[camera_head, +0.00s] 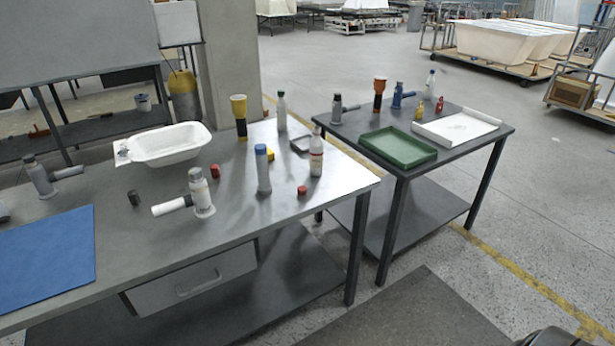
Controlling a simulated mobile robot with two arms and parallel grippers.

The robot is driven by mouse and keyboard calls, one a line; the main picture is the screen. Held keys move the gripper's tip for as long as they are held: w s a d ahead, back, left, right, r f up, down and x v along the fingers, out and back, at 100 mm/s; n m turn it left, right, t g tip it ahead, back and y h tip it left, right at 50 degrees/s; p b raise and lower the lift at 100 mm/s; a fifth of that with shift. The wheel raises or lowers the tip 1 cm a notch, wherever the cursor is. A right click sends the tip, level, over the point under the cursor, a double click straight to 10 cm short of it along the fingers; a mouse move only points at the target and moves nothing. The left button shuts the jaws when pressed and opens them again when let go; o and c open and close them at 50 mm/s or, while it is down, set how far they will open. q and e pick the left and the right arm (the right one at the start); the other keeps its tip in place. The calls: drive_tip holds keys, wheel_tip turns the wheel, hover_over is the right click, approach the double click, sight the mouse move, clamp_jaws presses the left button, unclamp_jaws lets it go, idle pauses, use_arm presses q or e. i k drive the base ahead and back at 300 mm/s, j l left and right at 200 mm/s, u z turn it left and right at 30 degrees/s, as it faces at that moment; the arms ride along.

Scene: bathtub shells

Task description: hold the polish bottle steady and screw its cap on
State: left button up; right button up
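A whitish bottle with a reddish label (316,162) stands upright near the right end of the large metal table; it looks most like the polish bottle. Its narrow top is too small to tell clearly whether it is open. A small red cap-like piece (302,190) lies on the table just in front of it, apart from the bottle. Another small red piece (215,171) sits farther left. I cannot tell for sure which is the bottle's cap. Neither of my grippers is in view.
A blue-capped grey bottle (264,172), a green-capped bottle (281,112) and a yellow-topped tool (239,118) stand nearby. A white basin (170,145) and a grey-white power tool (200,195) are left. A second table holds a green tray (398,148). The large table's front right corner is clear.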

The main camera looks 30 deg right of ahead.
sight(316, 154)
drive_tip(key=i+l+z, duration=0.35)
drive_tip(key=i, duration=0.4)
drive_tip(key=i+z, duration=0.3)
drive_tip(key=i, duration=0.5)
